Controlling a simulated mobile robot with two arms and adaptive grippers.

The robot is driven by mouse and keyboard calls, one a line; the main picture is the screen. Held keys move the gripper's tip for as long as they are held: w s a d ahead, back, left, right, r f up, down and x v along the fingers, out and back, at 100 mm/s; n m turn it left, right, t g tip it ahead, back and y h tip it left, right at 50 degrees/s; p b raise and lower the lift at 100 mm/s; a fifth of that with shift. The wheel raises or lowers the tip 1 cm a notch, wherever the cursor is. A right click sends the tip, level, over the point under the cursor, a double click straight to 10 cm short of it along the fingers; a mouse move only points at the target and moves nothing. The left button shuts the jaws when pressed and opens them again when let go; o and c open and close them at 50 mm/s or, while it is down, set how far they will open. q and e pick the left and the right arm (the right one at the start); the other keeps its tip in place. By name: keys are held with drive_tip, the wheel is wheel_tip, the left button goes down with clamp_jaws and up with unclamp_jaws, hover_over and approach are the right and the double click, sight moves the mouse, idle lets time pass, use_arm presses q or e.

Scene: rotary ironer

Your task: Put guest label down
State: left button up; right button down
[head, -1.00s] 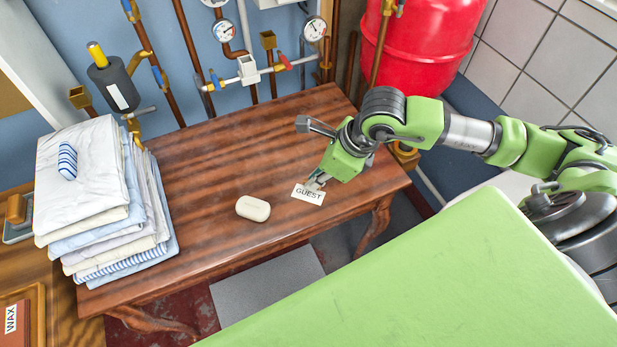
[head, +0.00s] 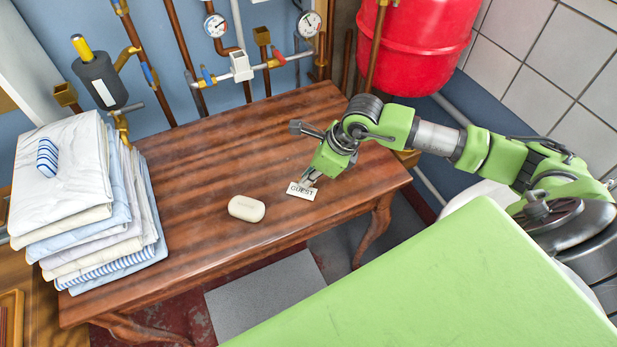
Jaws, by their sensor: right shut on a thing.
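The guest label (head: 301,191) is a small white card with "GUEST" in dark letters. It is at the right part of the brown wooden table (head: 220,150), near its front edge. My right gripper (head: 308,180) is shut on the label's upper edge and tilts down to it from the upper right. The label is at or just above the table top; I cannot tell whether it touches. The gripper's fingertips are small and partly hidden by the wrist. My left gripper is out of view.
A white bar of soap (head: 246,208) lies left of the label. A stack of folded linen (head: 85,200) with a striped bundle (head: 47,157) on top stands at the table's left. Pipes and gauges (head: 215,25) and a red tank (head: 415,45) are behind. The table's middle is clear.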

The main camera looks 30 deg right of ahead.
drive_tip(key=c, duration=2.2)
unclamp_jaws()
drive_tip(key=shift+r, duration=0.1)
drive_tip(key=b+v, duration=0.1)
drive_tip(key=v, duration=1.1)
drive_tip(key=shift+a, duration=0.1)
drive_tip(key=shift+s, duration=0.1)
